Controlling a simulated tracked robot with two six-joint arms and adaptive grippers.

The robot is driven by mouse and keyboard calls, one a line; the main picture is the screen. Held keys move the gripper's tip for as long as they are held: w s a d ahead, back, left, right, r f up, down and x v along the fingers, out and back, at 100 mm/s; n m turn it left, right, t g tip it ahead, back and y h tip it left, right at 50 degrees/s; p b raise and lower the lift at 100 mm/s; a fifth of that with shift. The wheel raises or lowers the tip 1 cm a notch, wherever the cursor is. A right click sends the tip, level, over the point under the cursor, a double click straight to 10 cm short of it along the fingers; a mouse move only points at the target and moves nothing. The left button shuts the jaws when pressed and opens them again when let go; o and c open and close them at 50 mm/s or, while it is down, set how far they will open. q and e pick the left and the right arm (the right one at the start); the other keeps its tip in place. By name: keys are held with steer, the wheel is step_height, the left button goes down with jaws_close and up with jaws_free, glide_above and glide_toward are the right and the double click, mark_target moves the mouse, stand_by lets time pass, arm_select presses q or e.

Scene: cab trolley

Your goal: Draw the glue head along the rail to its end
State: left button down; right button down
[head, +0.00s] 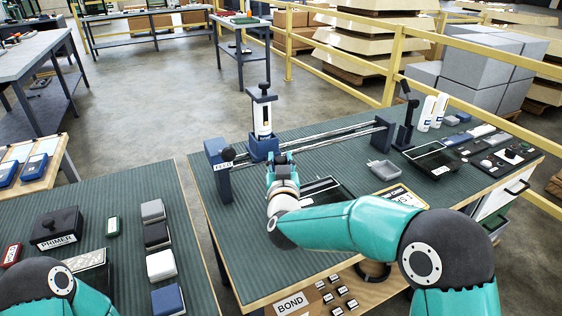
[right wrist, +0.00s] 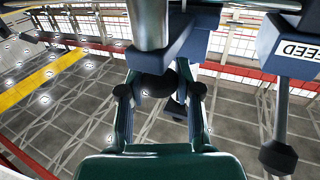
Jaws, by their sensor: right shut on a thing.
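The glue head (head: 263,146) is a blue carriage with an upright white cartridge (head: 262,119) and a black plunger. It sits on the twin-bar rail (head: 335,135), close to the left end block (head: 217,168) marked FEED. The right end block (head: 384,133) is far along the rail. My right gripper (head: 281,160) is at the front of the glue head. In the right wrist view my gripper (right wrist: 160,92) has its fingers on both sides of a dark round knob (right wrist: 155,86) under the blue carriage (right wrist: 180,40). My left gripper is out of view.
A small grey dish (head: 384,170) stands near the right end block. A black stand (head: 405,120) and white bottles (head: 428,112) are beyond it. The rail's middle looks clear.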

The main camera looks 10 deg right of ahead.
steer(key=c, duration=0.8)
jaws_free()
steer(key=s, duration=1.2)
steer(key=shift+a, duration=0.25)
